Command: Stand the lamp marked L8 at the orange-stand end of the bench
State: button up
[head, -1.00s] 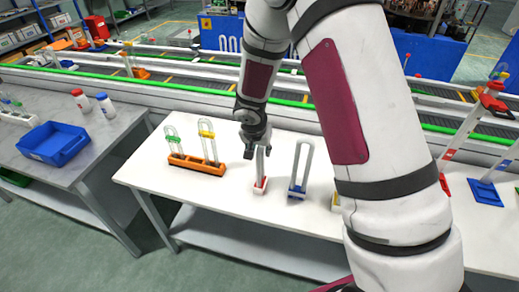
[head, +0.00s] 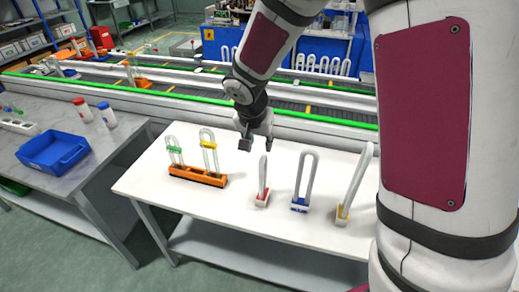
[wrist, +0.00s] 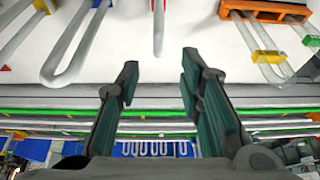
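Three U-shaped glass lamps stand in a row on the white bench (head: 235,212): a red-based lamp (head: 262,185), a blue-based lamp (head: 304,182) and a yellow-based lamp (head: 352,190). The orange stand (head: 196,176) at the bench's left end holds a green-banded lamp (head: 174,150) and a yellow-banded lamp (head: 209,148). I cannot read L8 on any lamp. My gripper (head: 256,143) is open and empty, above and behind the red-based lamp. In the wrist view, that lamp's glass end (wrist: 158,35) shows beyond the parted fingers, apart from them.
A conveyor with green rails (head: 180,98) runs behind the bench. A grey table (head: 75,185) to the left carries a blue bin (head: 53,152) and two small bottles (head: 95,112). Bare bench top lies between the orange stand and the red-based lamp.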

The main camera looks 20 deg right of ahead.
jog(key=s+d+r+n, duration=0.2)
jog(key=s+d+r, duration=0.1)
jog(key=s+r, duration=0.85)
jog(key=s+r+n+t+y, duration=0.1)
jog(key=s+r+n, duration=0.3)
jog(key=s, duration=1)
jog(key=shift+s+a+r+n+t+y, duration=0.25)
jog(key=shift+a+r+t+y, duration=0.35)
jog(key=shift+r, duration=1.3)
jog(key=shift+w+d, duration=0.1)
jog(key=shift+d, duration=0.05)
